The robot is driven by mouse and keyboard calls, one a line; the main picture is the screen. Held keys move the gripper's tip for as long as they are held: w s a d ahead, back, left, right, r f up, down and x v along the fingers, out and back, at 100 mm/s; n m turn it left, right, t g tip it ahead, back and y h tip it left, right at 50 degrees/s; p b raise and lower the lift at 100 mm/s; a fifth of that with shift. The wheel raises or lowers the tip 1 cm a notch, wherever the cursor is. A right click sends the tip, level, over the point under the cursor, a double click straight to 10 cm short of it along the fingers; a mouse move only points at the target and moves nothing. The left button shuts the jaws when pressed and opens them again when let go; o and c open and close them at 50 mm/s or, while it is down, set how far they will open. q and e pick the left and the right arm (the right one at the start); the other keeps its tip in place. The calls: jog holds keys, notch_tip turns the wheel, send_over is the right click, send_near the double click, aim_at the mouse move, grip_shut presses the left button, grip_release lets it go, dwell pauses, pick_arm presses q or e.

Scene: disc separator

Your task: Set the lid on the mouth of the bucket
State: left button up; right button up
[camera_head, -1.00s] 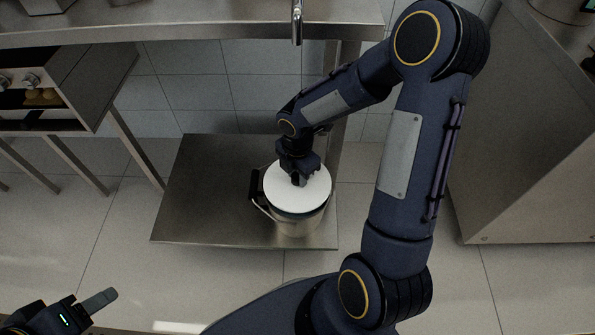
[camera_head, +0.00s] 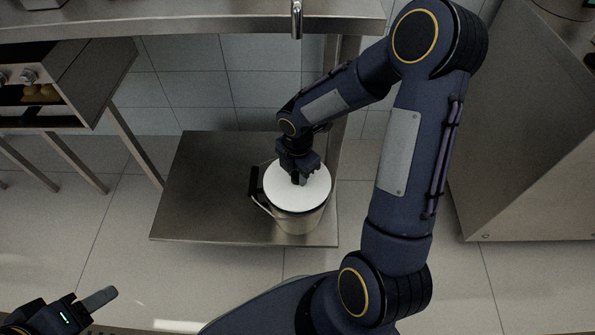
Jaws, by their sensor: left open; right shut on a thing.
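The white round lid (camera_head: 300,192) lies level at the mouth of the metal bucket (camera_head: 299,222). It covers nearly all of the mouth; a dark band shows under its near edge, and I cannot tell if it touches the rim all round. My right gripper (camera_head: 299,179) points down at the lid's far half and is shut on it, probably by a handle that the fingers hide. The bucket stands upright on a low metal shelf (camera_head: 205,205), its handle hanging on the left. My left gripper (camera_head: 99,299) is open and empty at the bottom left, far from the bucket.
A steel counter with a tap (camera_head: 297,18) runs along the back above the shelf. An oven-like unit (camera_head: 75,85) on legs stands at the left. A large steel cabinet (camera_head: 525,150) stands at the right. The shelf's left part is bare.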

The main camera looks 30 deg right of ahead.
jog(key=shift+f, duration=0.35)
jog(key=shift+f+b, duration=0.3)
jog(key=shift+b, duration=0.1)
jog(key=o, duration=1.2)
jog(key=shift+r, duration=0.1)
jog(key=shift+c, duration=0.2)
notch_tip(320, 180, up, 8)
jog(key=p, duration=0.4)
notch_tip(320, 180, up, 4)
jog(key=p, duration=0.4)
